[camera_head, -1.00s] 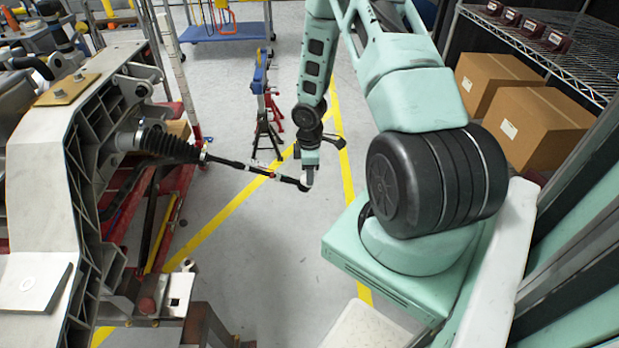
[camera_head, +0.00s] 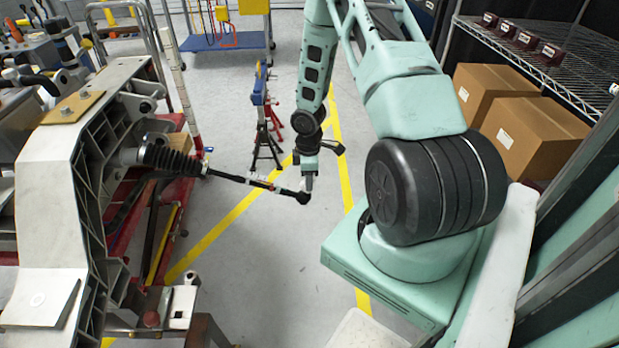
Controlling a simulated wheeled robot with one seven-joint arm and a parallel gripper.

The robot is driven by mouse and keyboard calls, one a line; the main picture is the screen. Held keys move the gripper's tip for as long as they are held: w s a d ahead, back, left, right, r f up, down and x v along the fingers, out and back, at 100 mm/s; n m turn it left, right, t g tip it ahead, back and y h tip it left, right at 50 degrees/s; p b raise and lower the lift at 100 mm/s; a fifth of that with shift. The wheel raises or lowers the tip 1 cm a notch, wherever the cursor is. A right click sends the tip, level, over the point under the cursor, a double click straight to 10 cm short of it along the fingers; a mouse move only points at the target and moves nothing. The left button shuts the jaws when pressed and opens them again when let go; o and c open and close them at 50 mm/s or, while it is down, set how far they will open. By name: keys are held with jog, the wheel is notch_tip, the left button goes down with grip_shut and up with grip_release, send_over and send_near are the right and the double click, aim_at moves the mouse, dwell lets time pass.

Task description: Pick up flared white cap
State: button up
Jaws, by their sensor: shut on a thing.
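My gripper (camera_head: 309,184) points down at the free end of a thin black rod (camera_head: 235,178), which reaches right from a ribbed black boot on the chassis. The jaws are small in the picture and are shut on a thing. The flared white cap is not clearly visible; it seems hidden between or behind the fingers. The dark knob of the rod end (camera_head: 303,198) lies just below the fingertips. I cannot tell whether they touch.
The pale chassis frame (camera_head: 50,190) fills the left side. A blue-topped stand (camera_head: 259,88) and red jack stands are behind the gripper. Cardboard boxes (camera_head: 535,132) and a wire shelf (camera_head: 560,65) are at right. The grey floor (camera_head: 270,275) below the rod is open.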

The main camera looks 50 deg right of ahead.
notch_tip(320, 180, up, 15)
jog(key=p, duration=1.3)
jog(key=shift+p, duration=0.3)
jog(key=shift+r+p, duration=2.35)
jog(key=shift+r, duration=0.15)
